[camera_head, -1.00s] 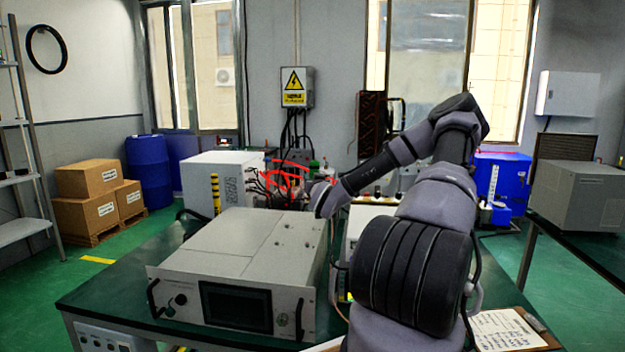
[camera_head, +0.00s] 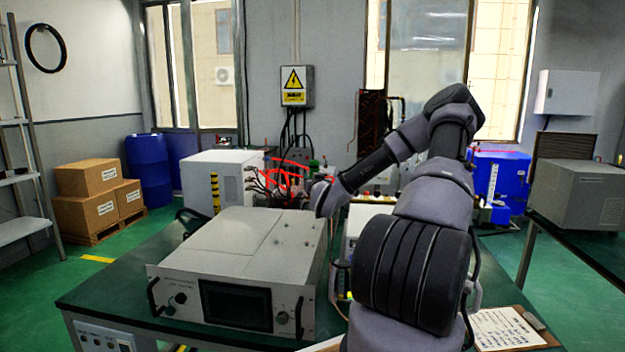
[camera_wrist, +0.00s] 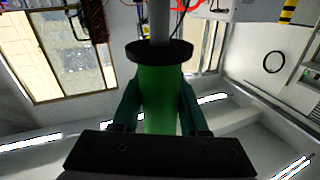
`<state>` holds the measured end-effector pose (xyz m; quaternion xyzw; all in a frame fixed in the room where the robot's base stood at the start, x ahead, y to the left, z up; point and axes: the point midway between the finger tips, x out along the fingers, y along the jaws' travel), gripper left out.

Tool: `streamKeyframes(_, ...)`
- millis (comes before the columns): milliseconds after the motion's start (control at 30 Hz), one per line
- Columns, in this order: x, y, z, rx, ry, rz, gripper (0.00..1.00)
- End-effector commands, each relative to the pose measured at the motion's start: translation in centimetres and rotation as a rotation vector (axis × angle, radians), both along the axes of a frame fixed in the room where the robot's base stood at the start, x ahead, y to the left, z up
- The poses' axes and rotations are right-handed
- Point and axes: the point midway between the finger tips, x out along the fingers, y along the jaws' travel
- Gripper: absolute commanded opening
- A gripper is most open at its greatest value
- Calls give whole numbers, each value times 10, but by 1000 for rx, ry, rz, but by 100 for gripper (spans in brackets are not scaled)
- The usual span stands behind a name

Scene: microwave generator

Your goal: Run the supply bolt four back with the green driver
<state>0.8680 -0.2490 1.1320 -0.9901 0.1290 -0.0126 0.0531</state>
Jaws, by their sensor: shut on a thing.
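The green driver (camera_wrist: 158,88) stands in the middle of the wrist view. It has a green handle, a wide black collar and a grey shaft running up out of the picture. My gripper (camera_wrist: 158,104) is shut on the handle, one dark finger on each side. The driver's tip is out of the wrist view. In the head view the end of my arm reaches beside the red wires, and my gripper's fingers cannot be made out there. I cannot pick out supply bolt four in either view. A grey rack unit (camera_head: 240,245) with a dark screen sits on the near bench.
A tangle of red wires (camera_head: 287,172) lies close to my arm's end. A white cabinet (camera_head: 205,172) with a yellow-black post stands left of it. The green bench (camera_head: 100,292) has bare room at left. A clipboard (camera_head: 505,328) lies at right.

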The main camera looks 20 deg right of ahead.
Motion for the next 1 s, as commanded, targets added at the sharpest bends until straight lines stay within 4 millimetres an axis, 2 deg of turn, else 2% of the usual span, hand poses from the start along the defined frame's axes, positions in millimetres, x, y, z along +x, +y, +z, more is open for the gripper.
streamKeyframes(267,0,1,-2,0,-1,1,0)
streamKeyframes(1000,0,1,-38,-2,-2,1,0)
